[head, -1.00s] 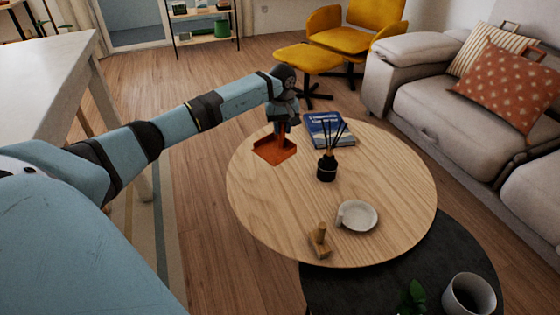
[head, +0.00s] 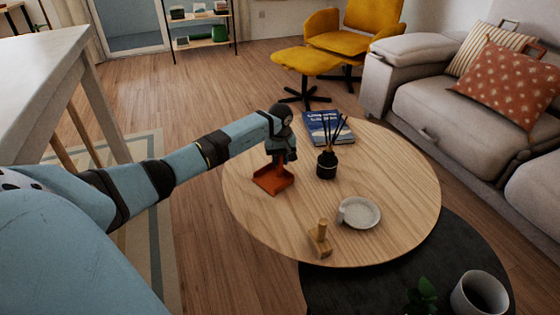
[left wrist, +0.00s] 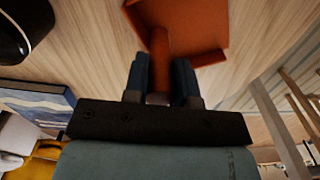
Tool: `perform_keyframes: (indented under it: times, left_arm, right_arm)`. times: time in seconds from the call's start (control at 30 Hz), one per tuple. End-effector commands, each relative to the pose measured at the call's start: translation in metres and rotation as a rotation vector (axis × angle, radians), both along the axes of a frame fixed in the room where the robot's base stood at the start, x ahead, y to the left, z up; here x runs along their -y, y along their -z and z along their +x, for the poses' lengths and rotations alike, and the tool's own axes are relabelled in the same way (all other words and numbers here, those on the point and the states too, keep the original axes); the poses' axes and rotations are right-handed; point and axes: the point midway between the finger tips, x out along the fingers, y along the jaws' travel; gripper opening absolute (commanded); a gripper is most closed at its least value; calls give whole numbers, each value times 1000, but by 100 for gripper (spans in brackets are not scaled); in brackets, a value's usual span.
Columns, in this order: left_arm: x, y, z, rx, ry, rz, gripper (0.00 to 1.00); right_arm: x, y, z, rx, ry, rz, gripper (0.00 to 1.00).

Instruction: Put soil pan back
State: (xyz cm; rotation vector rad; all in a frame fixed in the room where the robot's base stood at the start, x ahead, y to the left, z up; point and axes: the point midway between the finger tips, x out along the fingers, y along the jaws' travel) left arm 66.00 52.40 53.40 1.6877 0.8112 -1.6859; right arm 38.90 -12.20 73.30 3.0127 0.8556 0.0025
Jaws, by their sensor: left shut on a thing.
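The soil pan (head: 272,181) is an orange-red scoop over the left part of the round wooden table (head: 385,185). My left gripper (head: 281,156) is above it, shut on its handle. In the left wrist view the pan (left wrist: 205,22) shows its handle between the two fingers of the gripper (left wrist: 161,80). The pan is low, close to the tabletop; I cannot tell whether it touches. My right gripper is not in view.
A black reed diffuser (head: 327,166) stands right of the pan, with a blue book (head: 322,126) behind. A white dish (head: 360,213) and a small wooden object (head: 320,240) are nearer the front. A dark lower table (head: 375,285) holds a grey cup (head: 478,296).

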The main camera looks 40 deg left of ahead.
Motion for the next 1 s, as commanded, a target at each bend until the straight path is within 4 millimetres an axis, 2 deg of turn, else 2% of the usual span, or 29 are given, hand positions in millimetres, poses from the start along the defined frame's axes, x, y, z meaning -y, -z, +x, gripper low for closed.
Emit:
perform_keyframes:
  times: [0.23, 0.27, 0.3, 0.37, 0.6, 0.73, 0.87, 1.0]
  left_arm:
    - [0, 3, 0, 0, 0, 1, 0]
    - [0, 2, 0, 0, 0, 1, 29]
    - [0, 2, 0, -1, 0, 1, 38]
    - [0, 2, 0, -1, 0, 1, 50]
    - [0, 1, 0, -1, 0, 1, 50]
    - [0, -8, 0, 2, 0, 1, 50]
    - [-2, -31, 1, 3, -2, 2, 50]
    - [-2, -63, 0, 3, -1, 3, 50]
  right_arm:
    - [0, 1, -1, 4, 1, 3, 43]
    - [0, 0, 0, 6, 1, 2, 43]
    - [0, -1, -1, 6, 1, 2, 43]
    - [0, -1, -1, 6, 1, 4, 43]
    - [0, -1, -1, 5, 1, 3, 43]
    - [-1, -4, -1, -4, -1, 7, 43]
    - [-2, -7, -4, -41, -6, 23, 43]
    - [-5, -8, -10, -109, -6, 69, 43]
